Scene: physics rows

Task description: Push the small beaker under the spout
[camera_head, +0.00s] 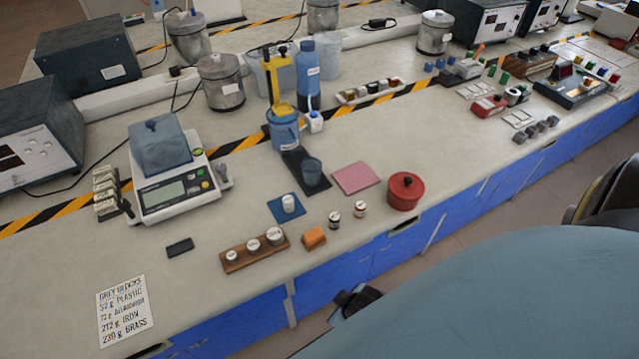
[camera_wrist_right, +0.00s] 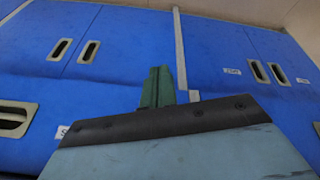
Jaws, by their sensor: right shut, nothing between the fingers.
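The small beaker (camera_head: 312,171) is a dark translucent blue cup. It stands upright on a dark strip (camera_head: 316,186) on the bench. Behind it, to the left, is a blue can (camera_head: 285,130) with a yellow stand (camera_head: 283,80) rising over it. The can's spout is too small to make out clearly, so I cannot tell the exact gap to the beaker. In the right wrist view my right gripper (camera_wrist_right: 157,88) shows as shut greenish fingers with nothing between them, in front of the blue cabinet fronts, apart from the beaker. My left gripper is not in view.
A blue bottle (camera_head: 308,75) stands just behind the can. A pink mat (camera_head: 356,178) and a red lidded pot (camera_head: 405,191) lie right of the beaker. A white block on a blue mat (camera_head: 283,213) and two small jars are in front. A balance (camera_head: 172,185) is left.

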